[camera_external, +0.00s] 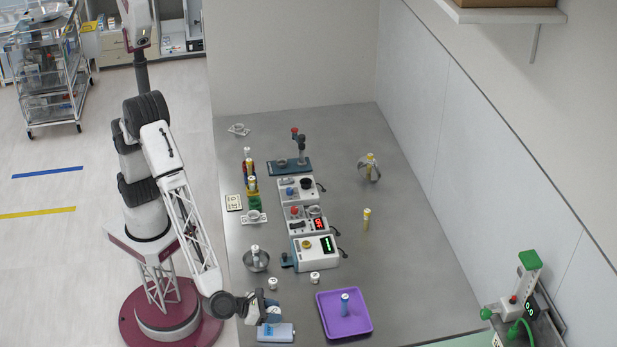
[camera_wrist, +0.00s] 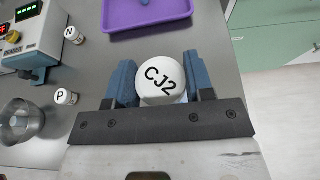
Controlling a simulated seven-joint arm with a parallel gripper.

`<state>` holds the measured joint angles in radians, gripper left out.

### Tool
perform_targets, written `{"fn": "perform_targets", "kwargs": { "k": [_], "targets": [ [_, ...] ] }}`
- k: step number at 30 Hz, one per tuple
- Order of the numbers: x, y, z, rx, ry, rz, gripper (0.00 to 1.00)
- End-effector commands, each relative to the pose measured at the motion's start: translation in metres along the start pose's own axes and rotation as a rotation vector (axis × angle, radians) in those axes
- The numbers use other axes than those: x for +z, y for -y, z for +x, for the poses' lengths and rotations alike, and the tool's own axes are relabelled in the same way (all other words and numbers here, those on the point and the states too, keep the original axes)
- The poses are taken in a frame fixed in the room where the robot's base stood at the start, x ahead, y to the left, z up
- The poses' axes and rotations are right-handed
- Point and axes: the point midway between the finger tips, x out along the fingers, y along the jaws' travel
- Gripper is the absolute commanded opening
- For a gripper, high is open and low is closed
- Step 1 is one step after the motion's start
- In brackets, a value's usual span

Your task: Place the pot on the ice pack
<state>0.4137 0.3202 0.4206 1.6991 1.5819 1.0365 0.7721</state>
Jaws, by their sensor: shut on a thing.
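In the external view my gripper (camera_external: 272,312) is low over the near left of the table, and the pot is hard to make out there. The ice pack, a flat pale blue block (camera_external: 276,333), lies at the table's near edge, just below my gripper in the picture. I cannot tell whether the pot touches it.
Two small white pots, marked P (camera_wrist: 66,97) and N (camera_wrist: 74,35), stand nearby. A purple tray (camera_external: 364,324) holding a blue-labelled vial is to the right. A metal bowl (camera_external: 248,262) and a white device (camera_external: 315,253) stand behind. The table's right side is mostly clear.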

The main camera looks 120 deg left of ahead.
Motion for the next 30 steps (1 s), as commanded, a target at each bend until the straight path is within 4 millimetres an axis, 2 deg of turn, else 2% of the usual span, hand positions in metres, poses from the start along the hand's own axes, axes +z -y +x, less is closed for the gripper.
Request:
{"fn": "perform_targets", "kwargs": {
  "k": [11, 22, 30],
  "targets": [
    [-0.001, 0.001, 0.001, 0.000, 0.000, 0.001, 0.25],
    [-0.030, 0.000, 0.013, 0.001, -0.001, 0.002, 0.25],
    [-0.032, 0.000, 0.014, 0.000, 0.000, 0.000, 0.25]
  ]
}}
